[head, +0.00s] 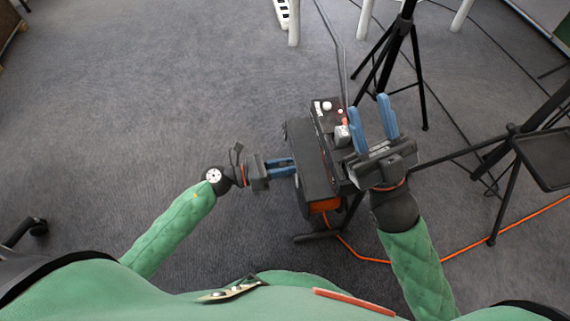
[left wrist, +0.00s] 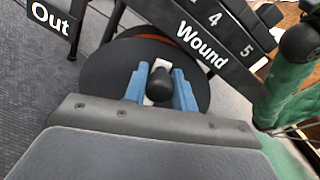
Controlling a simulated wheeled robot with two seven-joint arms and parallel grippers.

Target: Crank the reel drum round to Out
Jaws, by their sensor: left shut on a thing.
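The reel drum shows in the left wrist view as a dark round disc (left wrist: 108,72) with an orange band at its far edge. A black crank knob (left wrist: 160,88) stands out from it. My left gripper (left wrist: 158,92) is shut on this knob, one blue finger on each side. An "Out" label (left wrist: 50,17) is at the upper left and a "Wound" label (left wrist: 201,45) with numbers at the upper right. In the head view my left gripper (head: 290,167) reaches the left side of the dark reel unit (head: 313,165). My right gripper (head: 374,122) is open and empty above the unit's right side.
An orange cable (head: 460,249) runs over the carpet at right. Black tripod stands (head: 397,45) and a dark tray (head: 545,158) stand at right.

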